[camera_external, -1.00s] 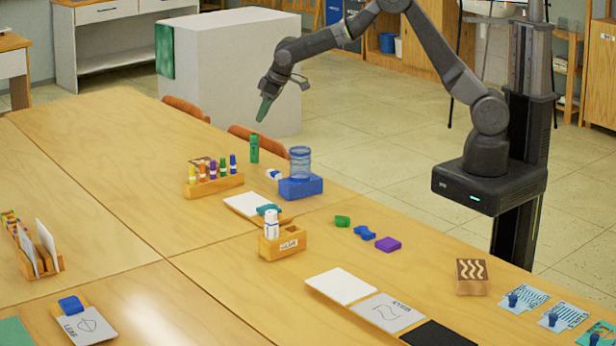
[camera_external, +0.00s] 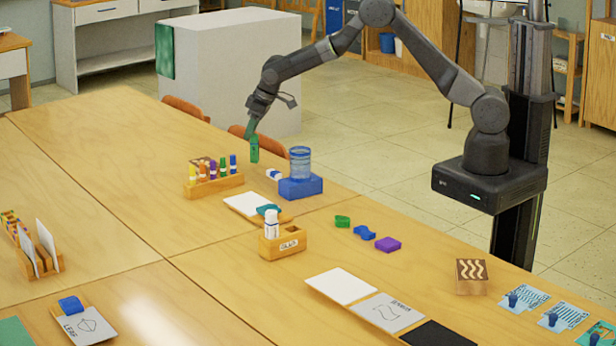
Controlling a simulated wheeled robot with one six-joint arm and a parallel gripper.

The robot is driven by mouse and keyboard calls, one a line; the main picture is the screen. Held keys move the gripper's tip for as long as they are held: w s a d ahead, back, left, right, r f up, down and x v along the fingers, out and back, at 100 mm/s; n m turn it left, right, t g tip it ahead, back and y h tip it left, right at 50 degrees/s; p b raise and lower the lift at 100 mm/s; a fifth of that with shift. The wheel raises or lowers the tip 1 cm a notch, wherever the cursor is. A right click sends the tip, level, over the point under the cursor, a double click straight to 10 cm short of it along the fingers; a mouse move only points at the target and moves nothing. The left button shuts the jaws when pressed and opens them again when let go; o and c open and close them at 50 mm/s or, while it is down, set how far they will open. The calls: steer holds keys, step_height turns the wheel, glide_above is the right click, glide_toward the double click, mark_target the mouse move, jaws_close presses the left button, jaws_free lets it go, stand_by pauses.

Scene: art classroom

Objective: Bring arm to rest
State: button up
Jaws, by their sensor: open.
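My gripper (camera_external: 250,128) is at the end of my arm, which reaches out to the left over the far edge of the table (camera_external: 110,235). Its greenish tips point down and sit at the top of an upright green glue stick or marker (camera_external: 254,148). From this view I cannot tell whether they touch it or are in front of it. The jaws are open and I see nothing held in them.
Near the gripper stand a marker rack (camera_external: 215,186), a blue block with a clear blue jar (camera_external: 300,165) and a wooden glue holder (camera_external: 283,242). Chairs (camera_external: 187,108) stand behind the table. Small coloured blocks and cards lie to the right. Air above the table is clear.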

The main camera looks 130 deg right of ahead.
step_height(320, 180, up, 7)
steer(key=shift+w+a+f, duration=0.1)
steer(key=shift+f, duration=0.05)
steer(key=w+a+n+t+y, duration=0.1)
steer(key=w+a+n+y, duration=0.1)
steer(key=w+a+n, duration=0.45)
steer(key=w+a+n+y, duration=0.1)
steer(key=w+a+n, duration=0.15)
steer(key=a, duration=0.75)
steer(key=f, duration=0.3)
steer(key=f+p, duration=0.1)
steer(key=f, duration=0.2)
steer(key=w+f, duration=0.1)
steer(key=f, duration=0.3)
steer(key=shift+p, duration=0.35)
steer(key=shift+d, duration=0.1)
steer(key=shift+b+v, duration=0.4)
steer(key=shift+v, duration=0.8)
steer(key=shift+s+r, duration=0.35)
steer(key=shift+r, duration=0.15)
